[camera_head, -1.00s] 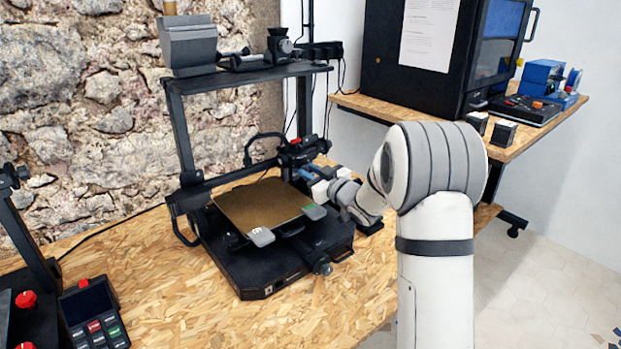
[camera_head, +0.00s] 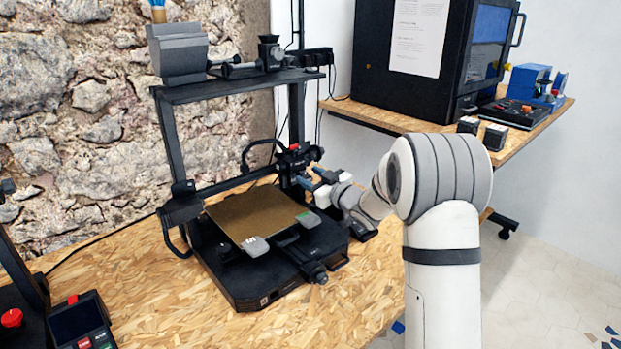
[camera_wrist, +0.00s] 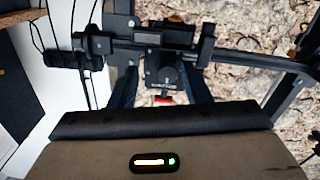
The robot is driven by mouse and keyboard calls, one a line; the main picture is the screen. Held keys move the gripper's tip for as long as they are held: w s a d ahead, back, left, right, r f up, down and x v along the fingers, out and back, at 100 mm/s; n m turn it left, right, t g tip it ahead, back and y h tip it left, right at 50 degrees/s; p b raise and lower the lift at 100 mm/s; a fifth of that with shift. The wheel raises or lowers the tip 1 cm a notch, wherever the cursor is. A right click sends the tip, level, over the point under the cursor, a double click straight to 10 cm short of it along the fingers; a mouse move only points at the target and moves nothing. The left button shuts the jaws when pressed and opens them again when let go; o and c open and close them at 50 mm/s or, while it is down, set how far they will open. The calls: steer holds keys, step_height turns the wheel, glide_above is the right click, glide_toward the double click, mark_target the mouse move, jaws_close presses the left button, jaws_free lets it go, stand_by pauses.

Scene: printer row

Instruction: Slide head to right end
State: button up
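The black print head (camera_head: 297,158) with a red part on top sits near the right upright of the open-frame printer (camera_head: 160,105). It also shows in the wrist view (camera_wrist: 164,76), at the middle, in front of the gantry bar (camera_wrist: 235,58). My gripper (camera_head: 315,182) is at the head from the right; its tips are small and partly hidden in the head view. In the wrist view my dark fingers (camera_wrist: 163,92) reach along both sides of the head. Whether they press on it cannot be told. The brown print bed (camera_head: 250,211) lies below and left, empty.
A black enclosed printer (camera_head: 415,85) stands on a second wooden table at the back right, with small boxes (camera_head: 495,137) at its edge. Another printer's control panel (camera_head: 78,322) is at the lower left. The board is clear in front of the printer.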

steer(key=shift+a, duration=0.1)
steer(key=v, duration=0.7)
steer(key=shift+s+d, duration=0.25)
steer(key=shift+s, duration=0.05)
